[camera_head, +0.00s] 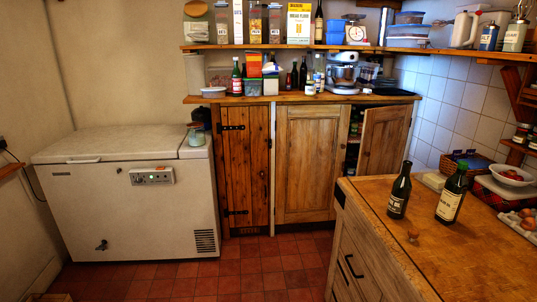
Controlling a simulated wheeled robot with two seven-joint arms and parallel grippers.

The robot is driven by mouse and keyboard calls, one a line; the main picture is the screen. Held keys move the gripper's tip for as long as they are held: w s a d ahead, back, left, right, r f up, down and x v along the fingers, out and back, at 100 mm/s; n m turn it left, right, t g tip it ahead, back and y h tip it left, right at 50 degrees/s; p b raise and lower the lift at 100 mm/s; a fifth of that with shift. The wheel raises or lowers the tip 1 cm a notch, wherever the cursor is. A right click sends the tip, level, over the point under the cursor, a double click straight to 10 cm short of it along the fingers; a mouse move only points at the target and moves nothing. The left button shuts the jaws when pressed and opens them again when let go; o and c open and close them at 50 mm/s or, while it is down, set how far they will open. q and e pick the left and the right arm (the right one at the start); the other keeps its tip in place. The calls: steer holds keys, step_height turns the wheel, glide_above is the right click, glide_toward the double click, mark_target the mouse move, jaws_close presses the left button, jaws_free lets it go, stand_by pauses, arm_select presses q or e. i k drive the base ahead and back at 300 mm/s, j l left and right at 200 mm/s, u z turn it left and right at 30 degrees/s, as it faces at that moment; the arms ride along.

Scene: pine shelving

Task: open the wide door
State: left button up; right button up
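A pale wooden panelled door (309,165) is in the middle of the cupboard under the worktop. It is the widest of the cupboard's doors and looks shut. No handle can be made out on it. To its left is a narrower, browner plank door (245,170) with dark strap hinges, also shut. To its right a smaller panelled door (383,143) stands partly open, with a dark gap along its left side. The wooden island hides the lower right of the cupboard. Neither of my grippers shows.
A white chest freezer (110,215) stands at left. A wooden island (470,255) with two dark bottles (399,192) (452,195) fills the right foreground. Red tiled floor (265,268) is clear between them. Jars and a mixer (343,73) crowd the worktop.

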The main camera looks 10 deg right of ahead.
mark_target(311, 140)
steer(key=i, duration=2.5)
steer(key=i+l+z, duration=0.1)
steer(key=i+z, duration=0.25)
steer(key=i, duration=0.15)
steer(key=i+z, duration=0.35)
steer(key=i+j+z, duration=0.3)
steer(key=i, duration=0.25)
